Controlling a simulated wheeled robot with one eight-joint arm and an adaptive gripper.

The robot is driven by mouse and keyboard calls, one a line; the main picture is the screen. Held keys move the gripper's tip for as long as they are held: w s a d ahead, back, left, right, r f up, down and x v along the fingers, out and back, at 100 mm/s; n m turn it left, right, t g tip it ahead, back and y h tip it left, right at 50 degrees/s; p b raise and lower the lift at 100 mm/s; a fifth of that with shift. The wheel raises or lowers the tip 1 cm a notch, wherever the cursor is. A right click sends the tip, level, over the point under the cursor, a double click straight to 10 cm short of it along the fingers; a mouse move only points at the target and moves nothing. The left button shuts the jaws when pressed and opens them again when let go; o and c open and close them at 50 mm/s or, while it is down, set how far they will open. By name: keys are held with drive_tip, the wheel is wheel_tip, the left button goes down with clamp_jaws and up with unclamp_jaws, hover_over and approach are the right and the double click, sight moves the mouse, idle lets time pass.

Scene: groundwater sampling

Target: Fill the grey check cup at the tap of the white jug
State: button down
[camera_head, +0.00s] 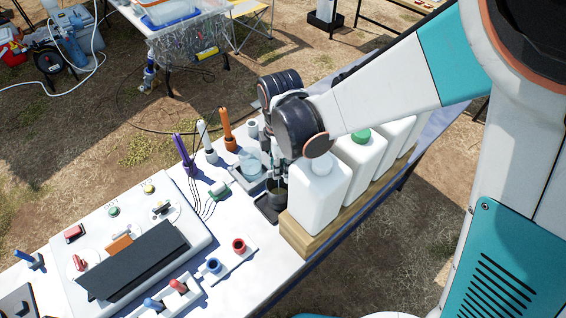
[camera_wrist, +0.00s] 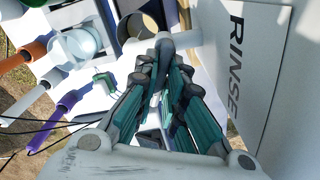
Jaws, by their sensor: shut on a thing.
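The white jug (camera_head: 318,192) stands on a wooden block at the table's right side; in the wrist view its wall (camera_wrist: 225,50) bears the word RINSE. My gripper (camera_head: 278,172) is down beside the jug's front. In the wrist view my gripper's fingers (camera_wrist: 165,48) meet on a small grey rounded part, which looks like the jug's tap (camera_wrist: 167,40). The grey check cup (camera_head: 277,193) stands upright on a dark tray below; its round opening (camera_wrist: 140,26) shows beside the fingertips. I cannot tell how much liquid it holds.
A clear beaker (camera_head: 251,163) stands left of the cup. Orange (camera_head: 227,130), white (camera_head: 207,141) and purple (camera_head: 184,155) probes with cables stand nearby. A white instrument case (camera_head: 195,228) lies at front left. More white jugs (camera_head: 358,158) line the block behind.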

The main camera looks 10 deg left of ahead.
drive_tip(key=n, duration=0.1)
drive_tip(key=n+b, duration=0.1)
drive_tip(key=n, duration=0.3)
drive_tip(key=shift+s+d, duration=0.3)
drive_tip(key=shift+s, duration=0.1)
drive_tip(key=c, duration=1.6)
unclamp_jaws()
